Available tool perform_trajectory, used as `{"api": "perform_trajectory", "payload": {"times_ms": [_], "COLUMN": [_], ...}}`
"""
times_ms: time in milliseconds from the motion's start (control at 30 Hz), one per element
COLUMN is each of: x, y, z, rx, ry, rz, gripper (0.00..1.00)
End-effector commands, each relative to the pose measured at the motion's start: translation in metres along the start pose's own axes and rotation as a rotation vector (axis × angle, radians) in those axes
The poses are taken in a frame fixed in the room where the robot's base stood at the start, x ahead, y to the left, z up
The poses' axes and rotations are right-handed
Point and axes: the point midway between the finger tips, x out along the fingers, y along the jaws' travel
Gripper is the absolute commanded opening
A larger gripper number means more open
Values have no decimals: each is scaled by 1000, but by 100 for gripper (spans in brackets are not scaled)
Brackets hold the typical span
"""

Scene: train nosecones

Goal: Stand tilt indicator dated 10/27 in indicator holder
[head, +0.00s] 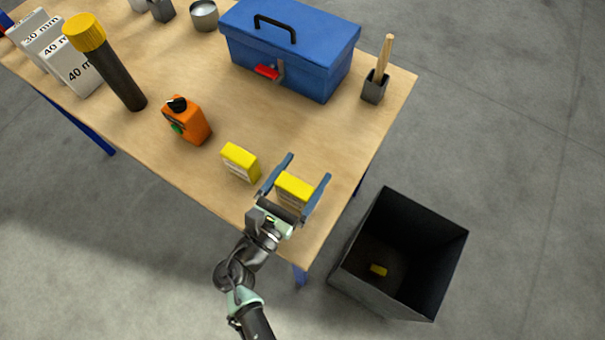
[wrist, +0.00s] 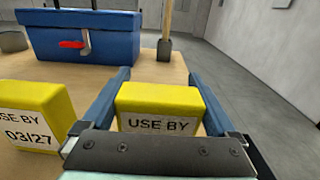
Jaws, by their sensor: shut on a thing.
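My gripper (head: 293,186) is at the front right corner area of the wooden table (head: 330,140), its two blue fingers on either side of a yellow block (head: 294,187). It is shut on this block, which also shows between the fingers in the wrist view (wrist: 160,100). Its label reads "USE BY"; the date below is hidden by the gripper's body. A second yellow block (head: 240,162) stands on the table to the left, apart from the gripper. In the wrist view its label reads "03/27" (wrist: 30,120). I cannot identify an indicator holder for sure.
A blue toolbox (head: 290,50) stands at the back, beside a small dark cup (head: 375,88) with a wooden handle. An orange container (head: 186,121) and a black tube with yellow cap (head: 115,75) stand left. A black bin (head: 400,255) on the floor holds a small yellow piece.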

Motion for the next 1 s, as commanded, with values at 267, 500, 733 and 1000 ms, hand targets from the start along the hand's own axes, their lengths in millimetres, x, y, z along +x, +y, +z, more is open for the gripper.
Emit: {"api": "perform_trajectory", "payload": {"times_ms": [267, 500, 733, 1000], "x": [0, 0, 0, -27], "y": [0, 0, 0, 0], "z": [-6, -10, -9, -8], "rx": [2, 1, 1, 0], "ry": [-1, 0, 0, 1], "rz": [0, 0, 0, 5], "gripper": [38, 100, 100, 100]}}
